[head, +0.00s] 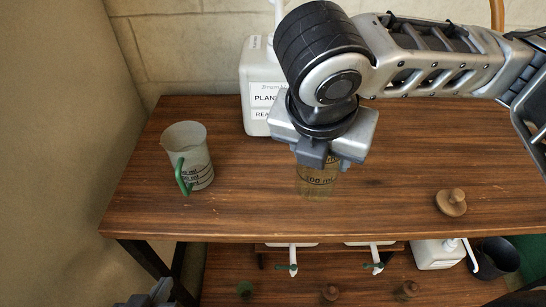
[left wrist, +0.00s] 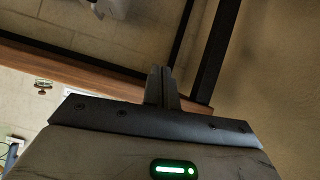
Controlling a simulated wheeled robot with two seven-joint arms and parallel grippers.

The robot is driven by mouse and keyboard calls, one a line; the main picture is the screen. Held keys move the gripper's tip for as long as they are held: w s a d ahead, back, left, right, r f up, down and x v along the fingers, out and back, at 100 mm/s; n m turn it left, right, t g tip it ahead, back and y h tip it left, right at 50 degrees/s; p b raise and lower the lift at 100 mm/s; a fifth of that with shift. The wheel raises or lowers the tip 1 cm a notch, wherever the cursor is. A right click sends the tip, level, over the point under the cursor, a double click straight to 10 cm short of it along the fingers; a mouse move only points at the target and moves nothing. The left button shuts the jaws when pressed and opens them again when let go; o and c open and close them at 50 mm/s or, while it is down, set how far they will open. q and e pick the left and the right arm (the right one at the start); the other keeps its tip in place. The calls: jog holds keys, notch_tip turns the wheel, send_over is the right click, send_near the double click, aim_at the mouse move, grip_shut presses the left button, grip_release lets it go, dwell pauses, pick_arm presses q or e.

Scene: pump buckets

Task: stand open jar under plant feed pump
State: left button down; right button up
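The clear jar (head: 318,182), marked 500 ml, stands on the wooden table in front of the white plant feed container (head: 258,80). The jar's top is hidden by my right gripper (head: 328,158), which points down over it; whether its fingers grip the jar is hidden. The container's label is partly covered by my right arm, and only a bit of its white pump (head: 278,12) shows. A round wooden lid with a knob (head: 451,203) lies on the table at the right. My left gripper (left wrist: 162,88) is shut and empty; it shows at the lower left of the head view (head: 158,291).
A measuring jug with a green handle (head: 189,158) stands at the table's left. Below are a shelf (head: 225,285) with pump spouts, knobbed lids, a white container (head: 437,253) and a dark bucket (head: 497,257). The table (head: 240,205) is clear between jug and jar.

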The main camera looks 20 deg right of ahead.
jog(key=shift+w+r+n, duration=0.1)
jog(key=shift+w+n, duration=0.05)
jog(key=shift+n, duration=0.25)
jog(key=w+f+b, duration=0.1)
jog(key=w+f, duration=0.3)
jog(key=w+a+f+b, duration=0.1)
jog(key=w+f, duration=0.3)
jog(key=w, duration=0.1)
jog(key=w+f+b, duration=0.2)
jog(key=w+f, duration=0.2)
jog(key=shift+w+a+f, duration=0.25)
jog(key=shift+w+f, duration=0.1)
jog(key=shift+w, duration=0.05)
pick_arm(q)
jog(key=shift+w+d+f, duration=0.1)
jog(key=shift+d+f, duration=0.1)
jog(key=shift+f, duration=0.5)
jog(key=shift+r, duration=0.15)
pick_arm(e)
jog(key=shift+f, duration=0.1)
jog(key=o, duration=1.2)
jog(key=shift+f, duration=0.1)
